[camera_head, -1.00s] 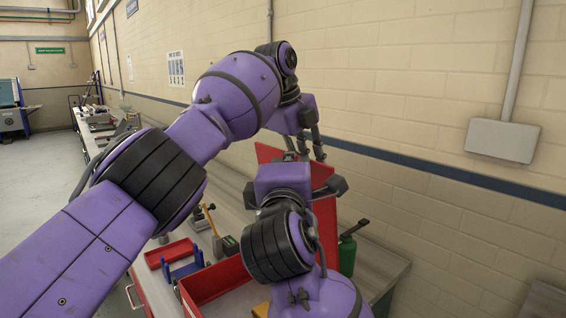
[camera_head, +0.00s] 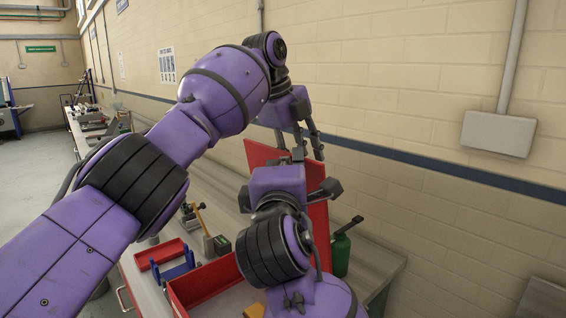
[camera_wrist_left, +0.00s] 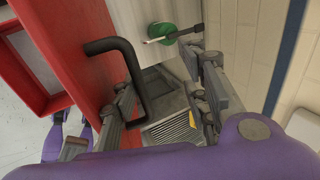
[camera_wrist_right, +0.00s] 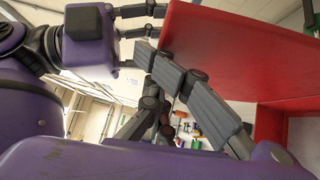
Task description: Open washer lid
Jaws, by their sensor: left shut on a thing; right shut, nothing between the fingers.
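The red washer lid (camera_head: 318,222) stands upright behind the red washer box (camera_head: 197,285), whose inside is partly visible. The left wrist view shows the red lid panel (camera_wrist_left: 85,25) with a black bar handle (camera_wrist_left: 133,62). My left gripper (camera_head: 316,143) is at the far side of the lid; in the left wrist view its fingers (camera_wrist_left: 165,105) stand apart, with the handle against the left finger. My right gripper (camera_head: 297,156) is shut and empty at the near side of the lid. In the right wrist view its fingers (camera_wrist_right: 160,72) lie beside the red panel (camera_wrist_right: 235,50).
A green can (camera_head: 341,254) stands right of the lid, near the bench's right end. A red tray (camera_head: 160,253) and a blue stand (camera_head: 174,271) lie left of the box. The beige wall (camera_head: 420,95) runs close behind the bench.

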